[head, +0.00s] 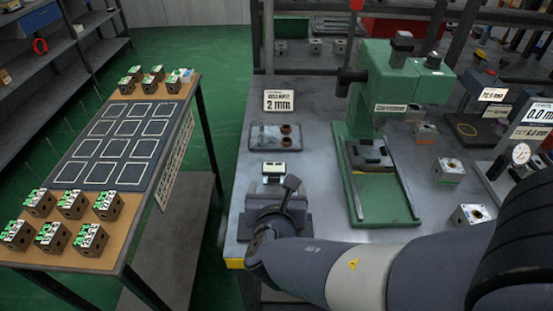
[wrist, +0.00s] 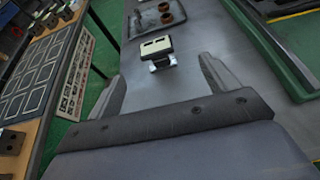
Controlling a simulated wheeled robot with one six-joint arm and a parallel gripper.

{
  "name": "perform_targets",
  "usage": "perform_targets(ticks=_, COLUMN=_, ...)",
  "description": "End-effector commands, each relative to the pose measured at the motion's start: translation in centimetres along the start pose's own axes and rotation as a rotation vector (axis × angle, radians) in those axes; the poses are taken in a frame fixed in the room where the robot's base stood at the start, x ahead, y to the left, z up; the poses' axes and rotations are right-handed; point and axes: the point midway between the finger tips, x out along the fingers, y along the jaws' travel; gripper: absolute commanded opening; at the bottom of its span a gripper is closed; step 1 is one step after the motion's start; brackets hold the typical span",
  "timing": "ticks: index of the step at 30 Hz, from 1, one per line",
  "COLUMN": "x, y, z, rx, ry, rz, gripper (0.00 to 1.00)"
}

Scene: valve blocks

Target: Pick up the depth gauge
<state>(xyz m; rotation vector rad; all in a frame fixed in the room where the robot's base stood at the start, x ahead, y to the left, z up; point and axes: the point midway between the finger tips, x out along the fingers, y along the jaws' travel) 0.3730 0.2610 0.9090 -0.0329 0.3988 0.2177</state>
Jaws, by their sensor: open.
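A small pale block with two dark windows, which looks like the depth gauge (head: 274,169), is on the grey bench near its left edge. In the wrist view the gauge (wrist: 155,47) shows a shiny metal part on its near side. My gripper (head: 278,193) is just in front of it, on the near side. In the wrist view my gripper (wrist: 162,67) is open, with one finger to the left and one to the right of the gauge's near end. Nothing is held.
A tray (head: 259,143) with two brown rings and a "2 mm" sign (head: 279,101) stand behind the gauge. A green press (head: 380,190) stands to the right. A dial gauge (head: 521,153) is farther right. A table with valve blocks (head: 93,238) is at left, across a gap.

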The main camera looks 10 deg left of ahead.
Motion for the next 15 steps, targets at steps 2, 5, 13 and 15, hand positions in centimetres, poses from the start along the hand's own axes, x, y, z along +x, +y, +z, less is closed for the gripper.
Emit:
perform_targets(ticks=2, x=0.7, y=0.5, z=-0.2, rx=-0.021, ry=-0.004, rz=0.012, gripper=0.82)
perform_targets(ticks=5, x=2.2, y=0.5, z=-0.2, rx=-0.024, ry=-0.004, rz=0.011, gripper=0.82)
perform_targets(ticks=13, x=5.4, y=0.5, z=-0.1, rx=-0.019, ry=-0.005, rz=0.011, gripper=0.82)
perform_targets(ticks=15, x=5.8, y=0.6, z=0.0, rx=-0.019, ry=-0.005, rz=0.012, gripper=0.82)
